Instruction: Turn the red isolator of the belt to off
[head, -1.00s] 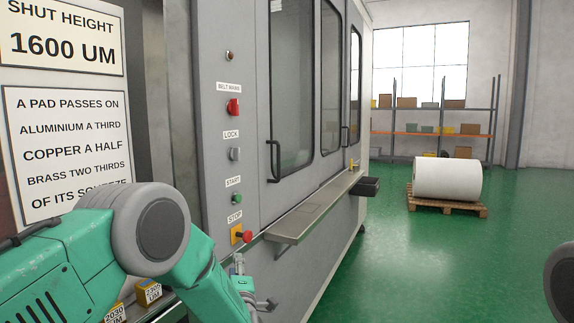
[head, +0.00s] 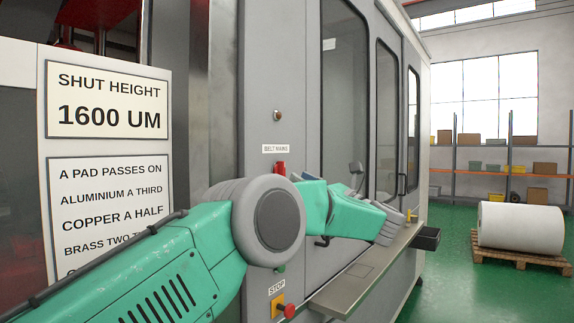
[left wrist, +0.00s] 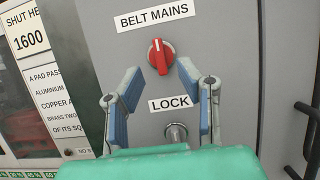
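The red isolator (left wrist: 161,56) sits under the BELT MAINS label on the grey panel. Its white-marked handle stands near vertical, tilted slightly. In the head view the isolator (head: 281,168) shows just above my left arm, its lower part hidden. My left gripper (left wrist: 157,76) is open and empty in the left wrist view, its blue-padded fingers apart, tips a little below and to either side of the isolator in the picture. I cannot tell the remaining depth to it. In the head view its fingers cannot be made out clearly beyond my arm. My right gripper is out of view.
The lock switch (left wrist: 176,133) is below the isolator, between the fingers in the picture. A red stop button (head: 289,311) is lower on the panel. A metal ledge (head: 345,290) and a door handle (left wrist: 309,140) are to the right.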

